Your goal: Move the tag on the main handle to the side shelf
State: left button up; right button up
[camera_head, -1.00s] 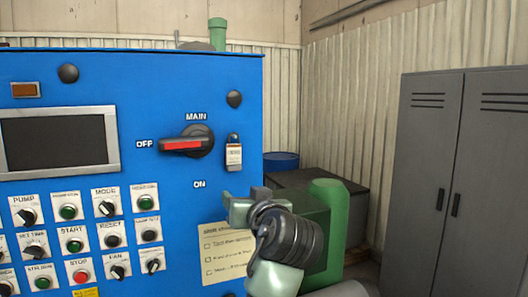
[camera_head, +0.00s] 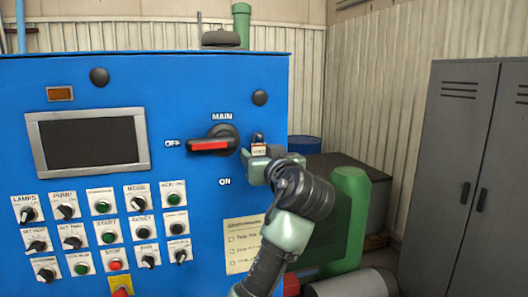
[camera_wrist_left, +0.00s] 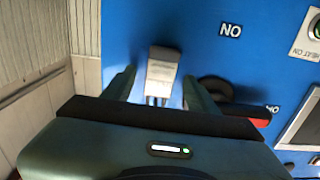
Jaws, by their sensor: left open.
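The tag (camera_head: 259,150) is a small pale label with a dark top, at the blue panel just right of the main handle (camera_head: 210,146), which has a red bar pointing at OFF. My left gripper (camera_head: 257,158) is open at the tag and covers its lower part in the head view. In the left wrist view the tag (camera_wrist_left: 161,72) lies between the two open fingers (camera_wrist_left: 158,80), with a gap on both sides. I cannot make out a side shelf in either view. My right gripper is not in view.
The blue panel (camera_head: 190,85) carries a screen (camera_head: 88,142) and several knobs and buttons below it. A paper checklist (camera_head: 243,246) is low on its right side. A green cylinder (camera_head: 347,215) and grey lockers (camera_head: 460,160) stand to the right.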

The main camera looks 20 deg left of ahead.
pick_arm(q)
grip_shut()
jog(key=shift+r, duration=0.4)
dwell(0.4)
jog(key=shift+s+d, duration=0.1)
jog(key=shift+d, duration=0.05)
jog(key=shift+b+v, duration=0.9)
jog(key=shift+v, duration=1.75)
jog(key=shift+s+d, duration=0.1)
jog(key=shift+s, duration=0.05)
